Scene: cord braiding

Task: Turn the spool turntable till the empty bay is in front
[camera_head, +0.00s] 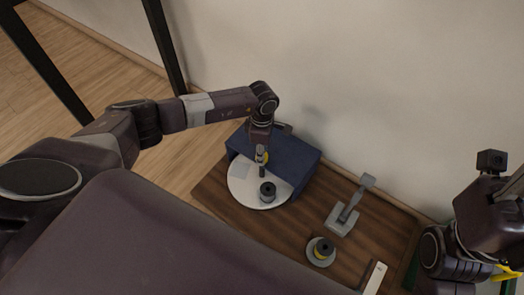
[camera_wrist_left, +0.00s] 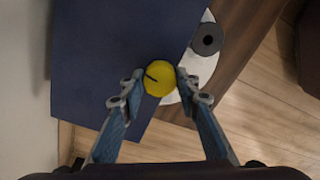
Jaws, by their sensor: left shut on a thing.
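The white turntable disc (camera_head: 240,195) sits partly under a dark blue box-like cover (camera_head: 302,161) on a brown wooden board. A dark grey spool (camera_head: 267,188) stands on its front part; it also shows in the left wrist view (camera_wrist_left: 208,39). A paler square patch (camera_head: 238,171) on the disc's left holds no spool. My left gripper (camera_head: 261,160) is shut on a yellow-topped knob (camera_wrist_left: 159,78), a fingertip on each side. The disc's rear is hidden by the cover. My right arm is at the right edge; its fingertips are not clear.
A grey stand with a tilted post (camera_head: 347,212) is right of the turntable. A black-and-yellow spool sits on a round grey base (camera_head: 320,259) nearer the front. A white strip (camera_head: 375,279) lies right of it. Bare board lies between them.

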